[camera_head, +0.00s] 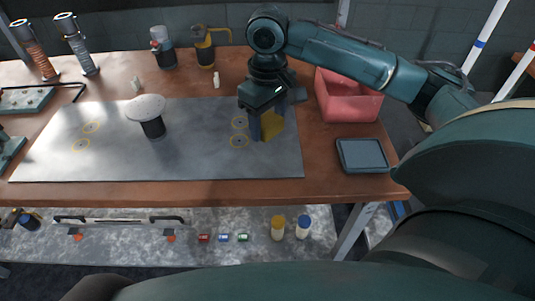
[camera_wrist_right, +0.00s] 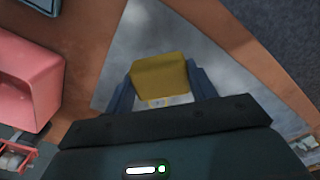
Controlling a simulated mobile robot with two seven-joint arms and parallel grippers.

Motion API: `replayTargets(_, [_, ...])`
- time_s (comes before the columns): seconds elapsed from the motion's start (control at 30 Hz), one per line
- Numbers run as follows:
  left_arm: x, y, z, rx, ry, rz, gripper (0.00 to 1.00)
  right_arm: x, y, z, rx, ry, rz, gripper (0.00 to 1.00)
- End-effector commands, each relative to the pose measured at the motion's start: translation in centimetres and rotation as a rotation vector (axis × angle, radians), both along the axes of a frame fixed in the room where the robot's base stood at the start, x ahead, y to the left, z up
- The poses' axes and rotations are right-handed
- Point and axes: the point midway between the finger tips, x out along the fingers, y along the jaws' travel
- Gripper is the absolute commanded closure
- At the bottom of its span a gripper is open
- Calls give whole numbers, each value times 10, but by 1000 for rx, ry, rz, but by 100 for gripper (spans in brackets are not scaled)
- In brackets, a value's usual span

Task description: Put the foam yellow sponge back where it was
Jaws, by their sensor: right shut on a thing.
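The yellow foam sponge (camera_head: 273,124) is between the fingers of my right gripper (camera_head: 264,126), near the right end of the grey metal sheet (camera_head: 190,163). In the right wrist view the yellow sponge (camera_wrist_right: 160,78) sits between the two blue fingers of the right gripper (camera_wrist_right: 161,90), which is shut on it. The sponge is low over the sheet; I cannot tell whether it touches. The gripper hides part of it in the head view. My left gripper is not clearly in view.
A pink bin (camera_head: 348,101) stands right of the gripper, with a dark blue tray (camera_head: 362,155) in front. Ringed marks (camera_head: 239,141) lie just left of the sponge. A white-topped round stand (camera_head: 147,107) is on the sheet's left half. A yellow-handled mug (camera_head: 205,48) stands at the back.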

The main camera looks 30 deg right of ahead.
Motion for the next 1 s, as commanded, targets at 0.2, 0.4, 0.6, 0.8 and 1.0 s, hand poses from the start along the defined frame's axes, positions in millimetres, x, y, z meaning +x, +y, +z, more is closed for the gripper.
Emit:
replayTargets(0.2, [-1,1,-1,-2,0,-3,28,0,0,-28,-1,1,0,66])
replayTargets(0.4, [-1,2,-5,-4,2,0,28,-1,0,-59,-2,3,-2,66])
replayTargets(0.6, [-1,3,-6,-7,3,3,28,0,0,-78,-1,-1,-2,66])
replayTargets(0.8, [-1,3,-6,-11,4,8,28,0,0,-78,-1,-1,-1,66])
replayTargets(1.0, [0,2,-4,-12,4,12,28,0,1,-81,0,-1,-1,42])
